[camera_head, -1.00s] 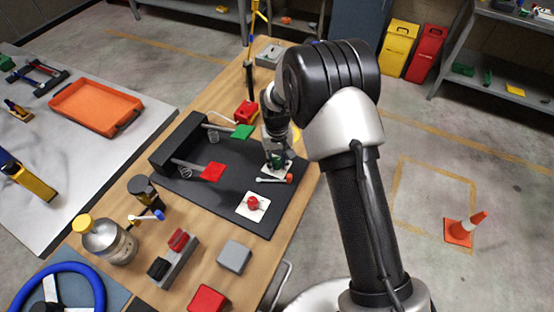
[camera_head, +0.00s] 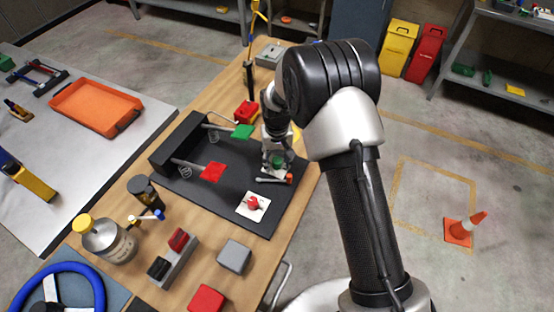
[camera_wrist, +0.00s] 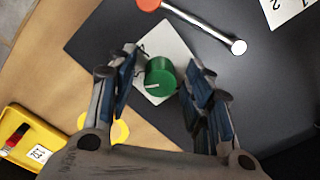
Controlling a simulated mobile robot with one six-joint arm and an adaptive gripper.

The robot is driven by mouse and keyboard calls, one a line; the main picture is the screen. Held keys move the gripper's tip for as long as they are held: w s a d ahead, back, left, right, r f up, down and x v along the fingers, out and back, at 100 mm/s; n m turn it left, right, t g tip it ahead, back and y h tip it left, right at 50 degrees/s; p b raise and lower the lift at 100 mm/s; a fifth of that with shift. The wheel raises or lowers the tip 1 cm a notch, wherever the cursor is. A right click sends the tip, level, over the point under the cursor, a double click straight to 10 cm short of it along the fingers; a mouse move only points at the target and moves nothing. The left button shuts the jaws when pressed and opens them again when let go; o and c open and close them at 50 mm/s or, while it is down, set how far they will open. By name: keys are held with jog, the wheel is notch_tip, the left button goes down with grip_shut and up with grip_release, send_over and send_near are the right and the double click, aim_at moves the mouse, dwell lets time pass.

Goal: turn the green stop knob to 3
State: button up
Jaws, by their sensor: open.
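The green stop knob (camera_wrist: 160,78) sits on a white square plate (camera_wrist: 178,50) in the wrist view, with a pale pointer line on its face. My gripper (camera_wrist: 162,75) is open, one finger on each side of the knob, and I see a gap to the right finger. The left finger is very close to the knob; I cannot tell whether it touches. In the head view my gripper (camera_head: 277,158) is over the green knob (camera_head: 277,162) on the dark board (camera_head: 225,205). The plate's numbers around the knob cannot be read.
A lever with a pale shaft and orange-red end (camera_head: 289,179) lies close beside the knob. A red knob (camera_head: 253,202) on its own white plate is nearer the front. A yellow tray (camera_wrist: 35,140) shows at lower left.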

notch_tip(320, 180, up, 12)
dwell(0.5)
dwell(0.3)
notch_tip(320, 180, up, 10)
jog(key=t, duration=0.1)
send_over(277, 160)
jog(key=s+d, duration=0.4)
jog(key=d, duration=0.1)
jog(key=s+d+r+m+t, duration=0.1)
jog(key=s+d+r+m, duration=0.1)
jog(key=s+d+r, duration=0.5)
jog(key=s+d+r+t, duration=0.1)
jog(key=s+d, duration=0.1)
jog(key=s, duration=0.7)
jog(key=s+d+r+m+t, duration=0.1)
jog(key=s+d, duration=0.2)
jog(key=s, duration=0.6)
jog(key=shift+s+d+r+t, duration=0.15)
jog(key=shift+s+d+t, duration=0.15)
jog(key=shift+d, duration=0.05)
jog(key=shift+c, duration=0.5)
